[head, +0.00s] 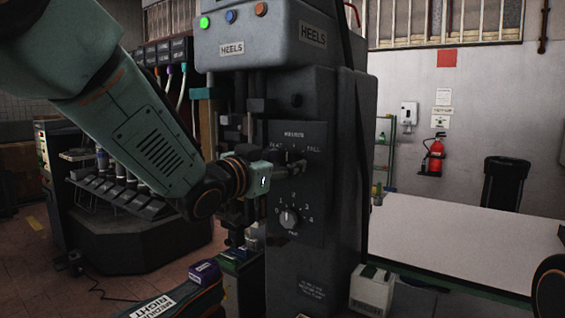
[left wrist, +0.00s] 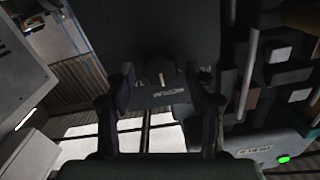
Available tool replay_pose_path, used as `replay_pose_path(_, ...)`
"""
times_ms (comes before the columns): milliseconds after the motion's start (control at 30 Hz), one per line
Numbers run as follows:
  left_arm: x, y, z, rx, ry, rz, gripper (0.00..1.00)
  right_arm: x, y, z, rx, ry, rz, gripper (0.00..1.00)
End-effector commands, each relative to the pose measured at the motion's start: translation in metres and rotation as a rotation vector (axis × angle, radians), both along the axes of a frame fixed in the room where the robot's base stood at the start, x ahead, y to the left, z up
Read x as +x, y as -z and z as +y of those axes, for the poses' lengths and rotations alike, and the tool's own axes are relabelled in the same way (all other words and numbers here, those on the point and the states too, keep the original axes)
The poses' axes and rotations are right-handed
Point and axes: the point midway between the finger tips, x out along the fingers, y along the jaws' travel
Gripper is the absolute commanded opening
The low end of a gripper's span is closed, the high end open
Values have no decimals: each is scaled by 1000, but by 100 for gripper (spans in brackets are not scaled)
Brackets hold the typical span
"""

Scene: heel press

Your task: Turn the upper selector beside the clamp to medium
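The upper selector is on the dark front panel (head: 318,143) of the press, between labels that seem to read FLAT and TALL. In the head view my left gripper (head: 290,168) is in front of it and largely hides its knob. In the left wrist view the dark selector knob (left wrist: 161,74) shows a pale pointer line, with a label that seems to read MEDIUM beside it. The left gripper's two fingers (left wrist: 163,86) stand apart on either side of the knob; I see gaps between them and it. My right gripper is not in view.
A lower numbered dial (head: 289,218) sits on the same panel below the gripper. The grey press head (head: 265,40) with coloured buttons is above. A white table (head: 470,235) stands at the right. A purple-topped box (head: 204,272) is below the arm.

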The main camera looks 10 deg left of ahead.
Motion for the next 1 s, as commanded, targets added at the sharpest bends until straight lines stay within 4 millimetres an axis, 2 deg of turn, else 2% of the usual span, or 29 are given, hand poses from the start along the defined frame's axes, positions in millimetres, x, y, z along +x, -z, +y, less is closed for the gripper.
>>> replay_pose_path(367, -3, 0, 2, -1, -1, 0, 59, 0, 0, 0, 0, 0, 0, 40)
replay_pose_path(800, -59, -1, 25, -4, -2, 0, 59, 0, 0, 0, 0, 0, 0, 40)
replay_pose_path(1000, -69, 0, 29, 0, 0, -1, 59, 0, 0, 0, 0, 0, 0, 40)
